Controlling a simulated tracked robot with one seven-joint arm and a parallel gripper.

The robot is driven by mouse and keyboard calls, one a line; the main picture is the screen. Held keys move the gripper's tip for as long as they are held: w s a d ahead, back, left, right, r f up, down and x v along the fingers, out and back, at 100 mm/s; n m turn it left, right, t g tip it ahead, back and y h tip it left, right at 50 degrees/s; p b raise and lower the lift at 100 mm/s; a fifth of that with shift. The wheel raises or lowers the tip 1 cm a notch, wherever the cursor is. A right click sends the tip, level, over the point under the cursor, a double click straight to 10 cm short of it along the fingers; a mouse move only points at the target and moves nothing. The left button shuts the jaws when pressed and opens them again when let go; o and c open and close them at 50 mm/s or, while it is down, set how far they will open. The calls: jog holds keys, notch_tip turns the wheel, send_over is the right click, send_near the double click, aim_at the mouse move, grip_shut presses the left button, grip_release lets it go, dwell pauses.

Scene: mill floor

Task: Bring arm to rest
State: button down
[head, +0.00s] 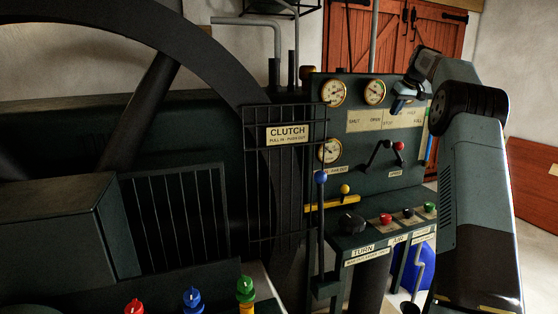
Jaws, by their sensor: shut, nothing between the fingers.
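My arm rises along the right side of the head view, bends at its top and reaches back to the left. My gripper (398,107) is at its end, pointing down and to the left in front of the upper right part of the dark control panel (352,181). It is small in the picture; its fingers are shut with nothing held. It partly hides the panel's label plate. I cannot tell how far it is from the panel face.
A large flywheel (215,60) and a barred guard with a CLUTCH sign (287,134) fill the left. A blue-knobbed lever (320,210) stands beside the panel. Red (386,218) and green (429,207) knobs sit on the ledge. Wooden doors (395,35) are behind.

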jog(key=s+a+r, duration=0.7)
jog(key=s+a, duration=0.4)
jog(key=a, duration=0.1)
jog(key=s+a+r+m+h, duration=0.1)
jog(key=s+a, duration=0.3)
jog(key=s, duration=0.3)
jog(key=s+a+h, duration=0.1)
jog(key=s+a, duration=0.3)
jog(key=s, duration=0.4)
jog(key=s+a+f, duration=0.2)
jog(key=s+f, duration=0.4)
jog(key=s, duration=0.5)
jog(key=s+a+f+m, duration=0.1)
jog(key=s+f, duration=0.4)
jog(key=s, duration=0.6)
jog(key=s+a+f, duration=0.2)
jog(key=s+f, duration=0.4)
jog(key=s, duration=0.6)
jog(key=shift+a+f+m, duration=0.3)
jog(key=shift+f, duration=0.05)
jog(key=c, duration=1.8)
grip_release()
jog(key=shift+c, duration=0.2)
